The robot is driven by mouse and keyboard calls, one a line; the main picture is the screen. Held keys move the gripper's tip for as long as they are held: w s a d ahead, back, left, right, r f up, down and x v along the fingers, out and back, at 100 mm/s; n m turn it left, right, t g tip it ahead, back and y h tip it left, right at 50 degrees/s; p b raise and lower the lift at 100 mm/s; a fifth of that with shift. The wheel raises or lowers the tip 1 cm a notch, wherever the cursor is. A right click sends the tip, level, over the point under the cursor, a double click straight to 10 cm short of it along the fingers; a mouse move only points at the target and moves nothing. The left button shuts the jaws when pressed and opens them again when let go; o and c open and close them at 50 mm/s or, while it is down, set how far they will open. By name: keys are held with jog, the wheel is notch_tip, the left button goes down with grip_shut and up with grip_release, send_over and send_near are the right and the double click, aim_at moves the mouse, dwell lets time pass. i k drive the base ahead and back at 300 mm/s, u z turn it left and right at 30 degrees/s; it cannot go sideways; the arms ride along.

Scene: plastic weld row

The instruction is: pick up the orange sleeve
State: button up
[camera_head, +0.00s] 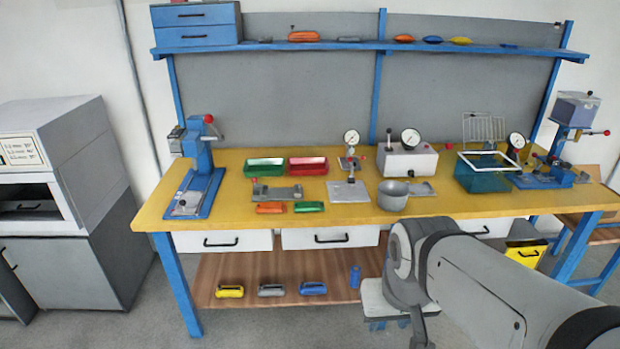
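An orange piece (270,208) lies on the yellow bench top near its front edge, left of a similar green piece (309,206). Other orange pieces are on the blue upper shelf: a larger one (303,36) left of centre and a slimmer one (403,38) further right. I cannot tell from shape alone which of these is the sleeve. My arm comes in from the lower right and bends down in front of the bench. My gripper does not show.
Behind the orange piece stand a grey fixture (277,193), a green bin (264,168) and a red bin (307,166). A blue press (198,172) stands left, a grey pot (392,195) right. The lower wooden shelf (290,268) holds several small pieces.

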aim_at(262, 207)
jog(key=u, duration=0.4)
jog(key=k, duration=1.1)
jog(key=u, duration=0.9)
jog(key=i, duration=2.55)
jog(key=z, duration=1.25)
jog(key=i, duration=0.9)
jog(key=z, duration=0.6)
jog(key=k, duration=0.9)
jog(key=z, duration=0.2)
jog(key=i, duration=0.55)
jog(key=u, duration=0.1)
